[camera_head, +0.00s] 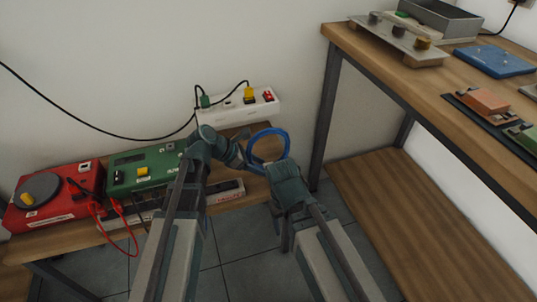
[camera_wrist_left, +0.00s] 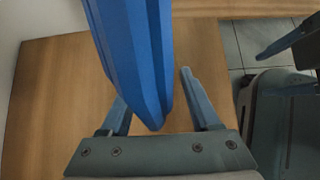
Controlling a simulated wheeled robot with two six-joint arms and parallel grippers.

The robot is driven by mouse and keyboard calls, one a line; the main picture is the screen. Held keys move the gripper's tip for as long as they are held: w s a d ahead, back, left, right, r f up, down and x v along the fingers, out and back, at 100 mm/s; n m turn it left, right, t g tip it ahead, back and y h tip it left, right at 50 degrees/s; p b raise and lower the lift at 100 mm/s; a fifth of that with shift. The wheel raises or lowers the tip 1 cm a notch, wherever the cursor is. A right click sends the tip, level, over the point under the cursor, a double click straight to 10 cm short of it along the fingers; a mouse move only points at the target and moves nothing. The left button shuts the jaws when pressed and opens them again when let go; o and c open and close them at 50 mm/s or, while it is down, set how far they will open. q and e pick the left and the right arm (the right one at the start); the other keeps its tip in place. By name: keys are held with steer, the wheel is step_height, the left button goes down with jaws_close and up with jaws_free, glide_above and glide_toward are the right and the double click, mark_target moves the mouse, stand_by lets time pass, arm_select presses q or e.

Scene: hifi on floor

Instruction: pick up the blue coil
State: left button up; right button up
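The blue coil (camera_head: 285,137) is a ring standing at the right end of the low wooden bench in the head view. It fills the upper middle of the left wrist view (camera_wrist_left: 130,45) as a thick, ribbed blue band. My left gripper (camera_head: 246,160) is at the coil's left side. In the left wrist view its two fingers (camera_wrist_left: 155,95) are open, one on each side of the band, with a clear gap on the right. My right gripper (camera_head: 285,170) is just right of and in front of the coil; its fingers are mostly hidden in the head view.
A white power strip (camera_head: 235,112) with plugs lies behind the coil. A green box (camera_head: 150,168) and a red box (camera_head: 60,195) with red leads stand left on the bench (camera_head: 75,238). A taller table (camera_head: 400,75) with parts stands right, above a low wooden shelf (camera_head: 410,210).

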arm_select(q)
jaws_close()
steer(key=shift+r, duration=0.1)
stand_by(0.3)
